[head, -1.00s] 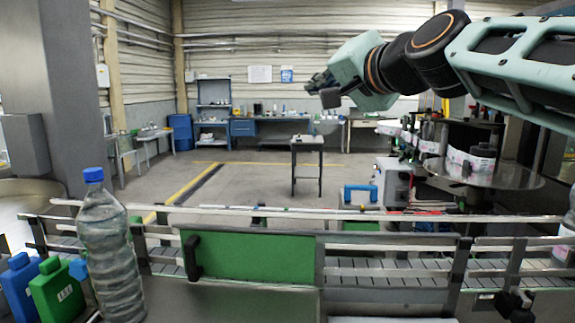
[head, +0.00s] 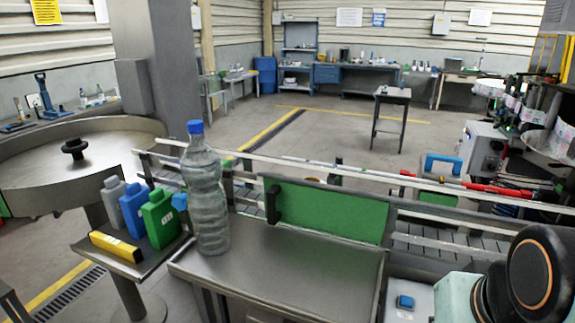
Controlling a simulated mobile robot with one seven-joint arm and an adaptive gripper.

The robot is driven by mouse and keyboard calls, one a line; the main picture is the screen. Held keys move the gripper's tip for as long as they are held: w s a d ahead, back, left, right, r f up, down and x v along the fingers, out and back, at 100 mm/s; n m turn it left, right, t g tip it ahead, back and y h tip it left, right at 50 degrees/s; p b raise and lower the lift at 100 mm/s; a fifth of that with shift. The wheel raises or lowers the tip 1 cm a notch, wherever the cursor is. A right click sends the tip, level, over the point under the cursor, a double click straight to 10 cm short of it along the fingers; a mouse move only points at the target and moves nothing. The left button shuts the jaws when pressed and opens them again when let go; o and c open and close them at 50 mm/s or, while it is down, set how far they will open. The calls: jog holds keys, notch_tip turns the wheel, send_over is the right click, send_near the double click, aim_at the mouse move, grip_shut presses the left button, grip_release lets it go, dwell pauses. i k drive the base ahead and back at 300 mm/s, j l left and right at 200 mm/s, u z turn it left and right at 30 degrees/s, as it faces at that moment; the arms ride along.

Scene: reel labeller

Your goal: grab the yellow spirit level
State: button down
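The yellow spirit level (head: 113,246) lies near the front edge of a small metal shelf (head: 152,262) at the lower left of the head view. It is a short yellow bar with a dark end and small dark markings. Grey, blue and green bottles stand just behind it. Part of my arm shows at the lower right corner, far from the level. My gripper is out of the picture.
A clear plastic bottle (head: 208,190) with a blue cap stands right of the level, on a bare steel table (head: 285,270). The green bottle (head: 160,218) is close behind the level. A round steel turntable (head: 110,142) is behind left. Conveyor rails run across behind the table.

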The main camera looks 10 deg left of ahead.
aim_at(131, 253)
jog(key=u, duration=1.95)
jog(key=i+j+z, duration=0.1)
jog(key=z, duration=0.75)
jog(key=i+j+z, duration=0.1)
jog(key=j+z, duration=0.15)
jog(key=j, duration=0.15)
jog(key=j+z, duration=0.4)
jog(key=j, duration=1.1)
jog(key=i+j+u, duration=0.1)
jog(key=j, duration=0.25)
jog(key=i+j+u, duration=0.1)
jog(key=j, duration=0.25)
jog(key=k+z, duration=0.15)
jog(key=i, duration=0.05)
